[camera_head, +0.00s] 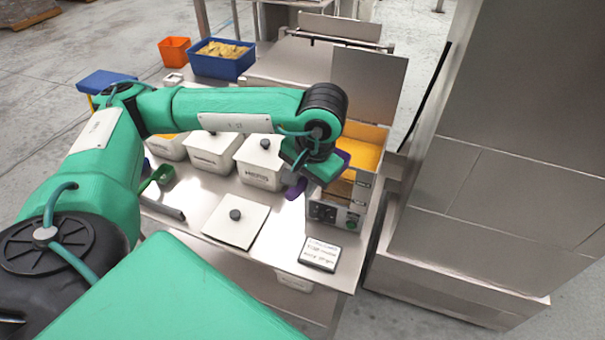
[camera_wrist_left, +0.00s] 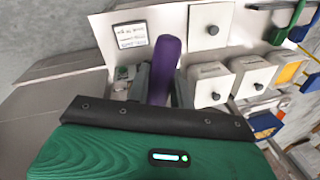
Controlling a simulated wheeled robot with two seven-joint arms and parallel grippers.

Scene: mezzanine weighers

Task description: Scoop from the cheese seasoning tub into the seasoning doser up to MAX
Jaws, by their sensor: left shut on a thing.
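My left gripper (camera_head: 300,180) is shut on the handle of a purple scoop (camera_head: 296,189). The scoop handle (camera_wrist_left: 168,58) stands between the fingers in the left wrist view. An open tub (camera_head: 171,150) with yellow-orange content, apparently the cheese seasoning tub, stands at the left of the row, partly behind my arm. My right gripper is out of view.
Two lidded white tubs (camera_head: 262,165) stand between the open tub and the doser. A loose white lid (camera_head: 232,224), a green scoop (camera_head: 160,176) and a small sign (camera_head: 320,254) lie on the steel bench. A blue crate (camera_head: 208,66) stands behind. A tall steel cabinet (camera_head: 500,190) borders the right.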

